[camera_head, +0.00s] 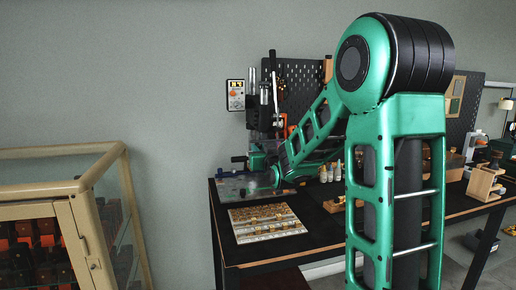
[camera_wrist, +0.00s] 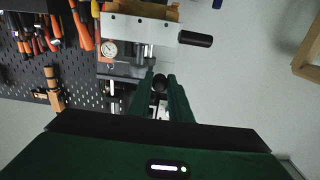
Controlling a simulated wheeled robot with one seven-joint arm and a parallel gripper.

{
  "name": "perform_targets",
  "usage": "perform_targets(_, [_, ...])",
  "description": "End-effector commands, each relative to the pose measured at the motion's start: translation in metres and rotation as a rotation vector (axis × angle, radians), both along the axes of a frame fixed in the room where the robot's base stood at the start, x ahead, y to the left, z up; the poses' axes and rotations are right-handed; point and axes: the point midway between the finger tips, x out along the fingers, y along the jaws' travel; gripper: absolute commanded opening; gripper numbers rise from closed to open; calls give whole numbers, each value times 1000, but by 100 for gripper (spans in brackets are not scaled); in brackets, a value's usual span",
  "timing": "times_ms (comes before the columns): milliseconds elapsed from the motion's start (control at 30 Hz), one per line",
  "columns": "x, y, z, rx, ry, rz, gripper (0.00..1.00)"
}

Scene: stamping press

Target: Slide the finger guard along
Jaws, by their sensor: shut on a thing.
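The stamping press (camera_head: 266,92) stands at the back left corner of the dark table, against a pegboard. In the wrist view its pale housing (camera_wrist: 138,28) shows at the top. My gripper (camera_wrist: 161,86) has its two green fingers closed around a small round black knob (camera_wrist: 160,83), below the press housing in the picture. The finger guard itself is hard to make out; I cannot tell which panel the knob belongs to. In the head view my green arm reaches down to the press front and hides the fingertips and the knob.
A dial gauge (camera_wrist: 109,49) and a black handle (camera_wrist: 195,38) sit close to my fingers. A board with gold pieces (camera_head: 265,222) lies on the table (camera_head: 320,224) in front of the press. A glass cabinet (camera_head: 82,188) stands at left. Tools hang on the pegboard (camera_wrist: 70,65).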

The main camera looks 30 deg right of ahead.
Motion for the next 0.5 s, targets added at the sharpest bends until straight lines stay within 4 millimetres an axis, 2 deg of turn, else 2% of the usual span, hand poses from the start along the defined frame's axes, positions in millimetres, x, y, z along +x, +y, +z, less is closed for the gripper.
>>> perform_targets(500, [0, 2, -33, 3, 4, 4, 0])
